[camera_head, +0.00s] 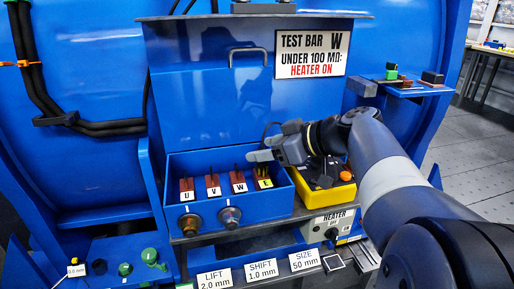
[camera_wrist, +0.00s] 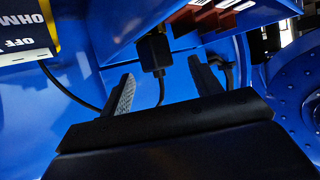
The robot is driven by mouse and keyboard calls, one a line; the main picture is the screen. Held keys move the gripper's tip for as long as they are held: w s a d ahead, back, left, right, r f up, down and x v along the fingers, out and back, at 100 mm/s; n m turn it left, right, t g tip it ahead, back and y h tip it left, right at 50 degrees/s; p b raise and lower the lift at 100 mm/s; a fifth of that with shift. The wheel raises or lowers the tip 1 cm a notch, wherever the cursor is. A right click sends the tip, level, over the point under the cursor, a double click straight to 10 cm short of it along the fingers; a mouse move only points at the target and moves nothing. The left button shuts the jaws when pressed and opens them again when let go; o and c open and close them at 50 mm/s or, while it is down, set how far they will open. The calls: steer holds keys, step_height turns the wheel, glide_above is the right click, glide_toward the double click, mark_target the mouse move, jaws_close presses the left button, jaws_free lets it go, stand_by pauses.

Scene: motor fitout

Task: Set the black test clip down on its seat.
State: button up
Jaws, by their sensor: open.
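The black test clip (camera_wrist: 154,50) shows in the wrist view, at the wall of the blue terminal box, with a thin black cable running from it. It lies between and just beyond the fingertips of my gripper (camera_wrist: 162,70), apart from both fingers. I cannot tell exactly what the clip rests on, and its seat is not clearly seen. In the head view my open gripper (camera_head: 260,149) is over the right rear part of the blue terminal box (camera_head: 210,208), near the yellow-tagged E bar (camera_head: 264,183). The clip is not clear there.
Bars U (camera_head: 187,190), V (camera_head: 213,186) and W (camera_head: 239,183) stand in the box. A yellow meter (camera_head: 331,196) sits right of it, close under my arm. A raised blue lid (camera_head: 205,105) stands behind. A small shelf (camera_head: 410,90) holds parts at right.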

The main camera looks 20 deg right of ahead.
steer(key=p+v, duration=0.1)
steer(key=v, duration=0.6)
steer(key=shift+d, duration=0.2)
